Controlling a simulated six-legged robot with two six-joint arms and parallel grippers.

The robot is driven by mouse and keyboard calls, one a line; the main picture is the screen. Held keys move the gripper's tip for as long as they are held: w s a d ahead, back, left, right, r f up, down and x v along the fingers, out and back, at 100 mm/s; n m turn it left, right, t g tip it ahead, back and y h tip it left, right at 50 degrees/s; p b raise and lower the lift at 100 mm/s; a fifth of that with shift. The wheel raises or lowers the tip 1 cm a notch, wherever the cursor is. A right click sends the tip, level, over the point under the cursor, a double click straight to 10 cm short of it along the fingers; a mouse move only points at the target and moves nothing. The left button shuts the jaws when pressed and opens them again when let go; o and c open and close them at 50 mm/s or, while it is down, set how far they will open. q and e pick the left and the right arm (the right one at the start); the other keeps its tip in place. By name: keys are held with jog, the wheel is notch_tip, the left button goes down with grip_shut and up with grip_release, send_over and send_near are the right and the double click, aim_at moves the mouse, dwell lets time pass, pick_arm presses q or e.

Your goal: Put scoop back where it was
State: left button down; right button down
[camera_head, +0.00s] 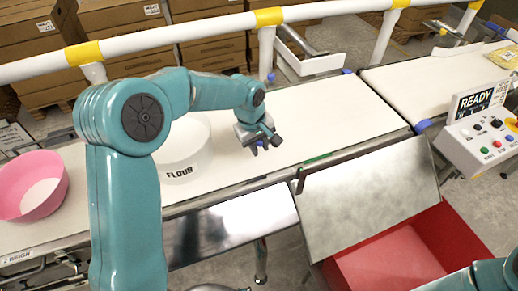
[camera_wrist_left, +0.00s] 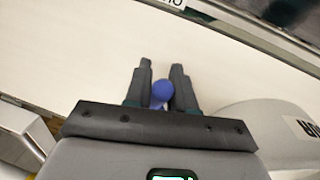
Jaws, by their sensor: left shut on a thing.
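My left gripper (camera_head: 262,142) is above the white belt, just right of the white tub marked FLOUR (camera_head: 183,152). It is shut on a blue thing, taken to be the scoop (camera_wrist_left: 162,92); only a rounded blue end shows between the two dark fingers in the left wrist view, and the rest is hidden. The tub also shows at the right of that view (camera_wrist_left: 262,122), apart from the fingers. My right gripper is not in view; only a bit of my right arm shows at the lower right of the head view.
A pink bowl (camera_head: 32,187) stands at the belt's left. A white rail (camera_head: 190,32) runs along the back. A red bin (camera_head: 395,262) with a metal plate lies at the front right, below a button panel (camera_head: 486,135). The belt right of my gripper is clear.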

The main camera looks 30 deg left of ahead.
pick_arm(q)
notch_tip(320, 180, down, 2)
jog(key=shift+w+f, duration=0.1)
jog(key=shift+f, duration=0.1)
jog(key=c, duration=1)
grip_release()
jog(key=shift+o, duration=0.2)
notch_tip(320, 180, up, 12)
jog(key=s, duration=0.2)
jog(key=shift+a, duration=0.45)
